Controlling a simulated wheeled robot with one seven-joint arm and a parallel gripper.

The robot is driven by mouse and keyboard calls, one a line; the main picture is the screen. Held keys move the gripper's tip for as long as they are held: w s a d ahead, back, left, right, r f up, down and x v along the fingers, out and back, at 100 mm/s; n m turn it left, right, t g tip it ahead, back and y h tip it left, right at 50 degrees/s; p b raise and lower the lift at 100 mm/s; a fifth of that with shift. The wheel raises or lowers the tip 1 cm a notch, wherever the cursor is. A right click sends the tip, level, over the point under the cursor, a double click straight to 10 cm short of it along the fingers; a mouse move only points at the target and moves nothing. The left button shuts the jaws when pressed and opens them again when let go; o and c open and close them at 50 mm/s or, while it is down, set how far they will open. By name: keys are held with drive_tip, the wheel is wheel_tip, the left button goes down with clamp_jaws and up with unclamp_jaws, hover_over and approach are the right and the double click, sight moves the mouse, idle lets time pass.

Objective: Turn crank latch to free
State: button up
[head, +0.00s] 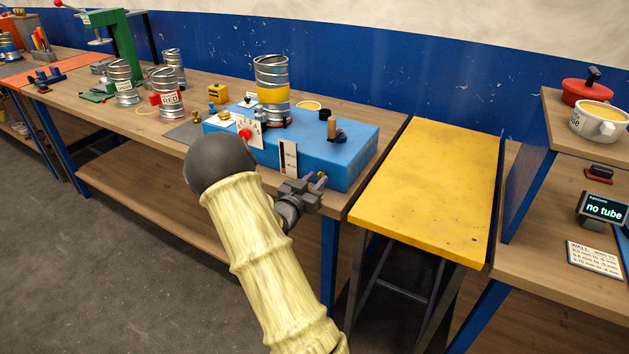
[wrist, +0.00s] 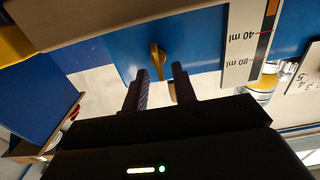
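The blue box (head: 350,150) stands at the bench's right end, with a wooden-handled crank (head: 333,130) on top. In the wrist view a small brass lever (wrist: 157,60) points out from the blue front face; I take it for the crank latch. My gripper (head: 318,182) is in front of this face, near its right end. In the wrist view my gripper (wrist: 162,78) is open, its two dark fingers apart. The lever shows just beyond the fingertips, roughly in line with the gap; I cannot tell whether they touch. My gripper mostly hides the lever in the head view.
A gauge strip (head: 288,158) marked in ml is on the box front, left of my gripper. A red-knobbed dial (head: 248,132) is further left. A yellow table (head: 430,185) is to the right.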

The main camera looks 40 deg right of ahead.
clamp_jaws()
